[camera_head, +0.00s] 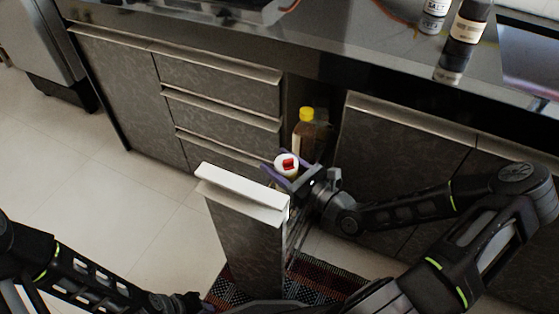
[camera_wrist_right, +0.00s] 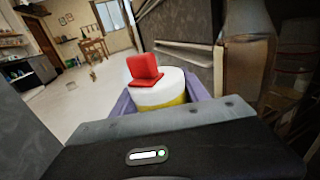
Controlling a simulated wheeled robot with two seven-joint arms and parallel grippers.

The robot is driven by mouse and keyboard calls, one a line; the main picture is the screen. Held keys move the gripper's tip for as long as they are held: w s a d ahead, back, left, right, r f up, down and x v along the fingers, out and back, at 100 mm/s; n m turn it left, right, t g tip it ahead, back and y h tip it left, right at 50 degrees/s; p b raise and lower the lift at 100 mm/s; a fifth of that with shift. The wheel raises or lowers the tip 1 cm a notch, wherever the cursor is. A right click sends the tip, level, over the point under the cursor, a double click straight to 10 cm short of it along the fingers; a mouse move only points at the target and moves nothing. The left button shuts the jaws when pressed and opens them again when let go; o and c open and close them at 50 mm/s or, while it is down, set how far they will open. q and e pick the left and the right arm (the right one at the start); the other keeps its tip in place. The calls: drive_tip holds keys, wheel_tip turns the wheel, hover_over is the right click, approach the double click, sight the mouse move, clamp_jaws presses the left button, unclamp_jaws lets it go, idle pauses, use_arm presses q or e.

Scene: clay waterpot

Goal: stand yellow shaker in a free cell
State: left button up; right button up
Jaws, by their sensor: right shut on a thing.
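The yellow shaker (camera_head: 286,166) has a white top with a red flip cap. It also shows in the right wrist view (camera_wrist_right: 164,94), where a yellow band shows below the white top. My right gripper (camera_head: 288,174) is shut on it, with a purple finger on each side. It holds the shaker upright just behind the front panel of the pulled-out narrow drawer (camera_head: 245,197). The drawer's cells and the shaker's base are hidden by the gripper and the panel. My left gripper (camera_head: 192,301) is at the bottom edge, and its fingers are not clear.
A bottle with a yellow cap (camera_head: 308,135) stands at the back of the pull-out, close behind my right gripper. Closed cabinets flank the opening. Dark bottles (camera_head: 466,27) stand on the counter (camera_head: 330,45). A striped rug (camera_head: 325,283) lies on the floor.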

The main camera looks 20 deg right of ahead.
sight(294, 178)
drive_tip(key=shift+f+b, duration=0.3)
drive_tip(key=shift+f, duration=0.35)
drive_tip(key=o, duration=1.5)
drive_tip(key=shift+o, duration=0.2)
drive_tip(key=p+v, duration=0.2)
drive_tip(key=v, duration=0.4)
drive_tip(key=shift+s+d, duration=0.1)
drive_tip(key=shift+s, duration=0.2)
drive_tip(key=shift+s+d, duration=0.2)
drive_tip(key=shift+s, duration=0.35)
